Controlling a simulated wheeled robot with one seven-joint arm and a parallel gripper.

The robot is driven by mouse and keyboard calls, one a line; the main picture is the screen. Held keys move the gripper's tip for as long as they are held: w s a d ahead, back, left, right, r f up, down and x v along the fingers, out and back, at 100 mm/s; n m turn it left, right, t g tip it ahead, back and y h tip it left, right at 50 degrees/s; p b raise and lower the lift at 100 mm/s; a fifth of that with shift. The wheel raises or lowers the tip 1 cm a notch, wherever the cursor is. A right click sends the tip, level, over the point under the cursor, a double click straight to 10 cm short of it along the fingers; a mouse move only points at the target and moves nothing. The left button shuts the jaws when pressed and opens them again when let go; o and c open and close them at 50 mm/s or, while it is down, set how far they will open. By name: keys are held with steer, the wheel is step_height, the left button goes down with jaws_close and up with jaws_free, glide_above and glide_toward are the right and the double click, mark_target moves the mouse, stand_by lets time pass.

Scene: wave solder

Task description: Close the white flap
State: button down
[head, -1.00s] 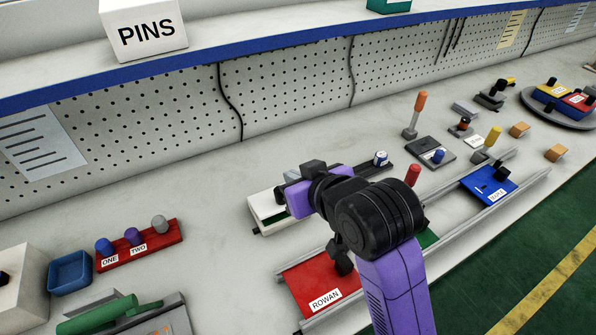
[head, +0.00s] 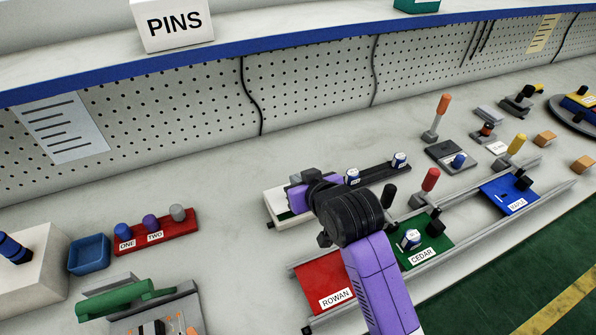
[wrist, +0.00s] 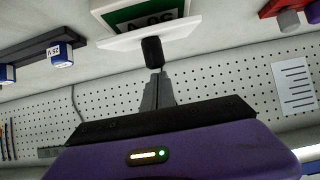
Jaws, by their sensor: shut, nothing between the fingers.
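A white unit with a green inset (head: 277,206) sits on the bench, partly hidden behind my arm. In the wrist view its white slab (wrist: 118,40) and a green-framed panel with a dark label show at the top. I cannot tell which part is the flap or how far open it stands. My gripper (wrist: 154,72) is shut and empty, its grey fingers pointing at the slab's edge. A black block (wrist: 152,50) lies at the fingertips, against or just before the slab; I cannot tell if it belongs to the unit. In the head view the fingertips are hidden.
A dark strip with blue capped parts (head: 399,160) lies right of the unit. Red ROWAN (head: 318,280) and green CEDAR (head: 440,243) plates sit on rails in front. A red rack (head: 155,237) stands left. A pegboard (head: 310,95) rises behind. Bare bench lies left of the unit.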

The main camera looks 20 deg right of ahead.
steer(key=shift+f, duration=0.2)
steer(key=shift+s+f+t+b, duration=0.4)
steer(key=shift+f+b, duration=0.25)
steer(key=shift+b, duration=0.45)
steer(key=s+f+t+b, duration=0.1)
steer(key=b, duration=0.2)
steer(key=shift+s+f+t, duration=0.1)
steer(key=shift+t, duration=0.2)
steer(key=r+p+v, duration=0.1)
steer(key=p+v, duration=0.1)
steer(key=v, duration=1)
steer(key=shift+w+r+p, duration=0.3)
steer(key=shift+w+r, duration=0.05)
steer(key=shift+r, duration=0.05)
